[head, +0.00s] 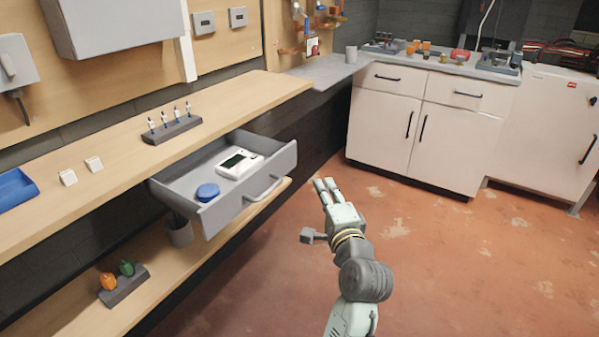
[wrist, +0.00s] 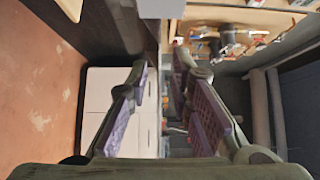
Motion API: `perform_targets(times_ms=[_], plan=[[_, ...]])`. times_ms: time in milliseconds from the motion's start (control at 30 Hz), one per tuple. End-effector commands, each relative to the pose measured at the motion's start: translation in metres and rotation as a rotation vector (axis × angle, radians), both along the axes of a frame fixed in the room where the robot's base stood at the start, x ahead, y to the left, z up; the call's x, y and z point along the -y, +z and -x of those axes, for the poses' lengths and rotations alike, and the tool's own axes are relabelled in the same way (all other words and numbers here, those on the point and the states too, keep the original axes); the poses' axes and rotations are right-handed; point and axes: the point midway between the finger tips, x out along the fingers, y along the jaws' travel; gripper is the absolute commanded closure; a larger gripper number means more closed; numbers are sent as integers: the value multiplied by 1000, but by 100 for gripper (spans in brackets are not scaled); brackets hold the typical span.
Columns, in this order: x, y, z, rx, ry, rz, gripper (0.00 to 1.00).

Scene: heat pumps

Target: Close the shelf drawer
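The grey shelf drawer (head: 222,180) is pulled out beneath the upper wooden shelf in the head view. Its front panel faces right and carries a grey bar handle (head: 263,189). A white device with a dark screen (head: 240,163) and a round blue object (head: 207,192) lie inside it. My gripper (head: 325,184) is to the right of the drawer front, apart from the handle. In the wrist view my gripper (wrist: 161,75) shows its two fingers spread, with nothing held between them. I cannot make out the drawer for certain in the wrist view.
The upper wooden shelf (head: 105,184) bears a dark rack of small items (head: 172,130). White cabinets (head: 425,128) stand at the back. The red floor (head: 450,265) is clear on the right.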

Motion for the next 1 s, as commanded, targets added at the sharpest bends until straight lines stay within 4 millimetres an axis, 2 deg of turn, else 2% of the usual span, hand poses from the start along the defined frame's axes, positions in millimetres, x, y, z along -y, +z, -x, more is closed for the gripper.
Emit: perform_targets(times_ms=[133, 267, 500, 600, 800, 1000], plan=[[0, 0, -11, -7, 0, -9, 92], [-5, 1, -35, -6, 1, -9, 100], [-13, 2, -87, -4, 1, -8, 100], [-20, 2, -103, -5, 3, -6, 100], [-41, 0, -117, -5, 0, -4, 100], [-47, -1, -121, -4, -1, -5, 100]])
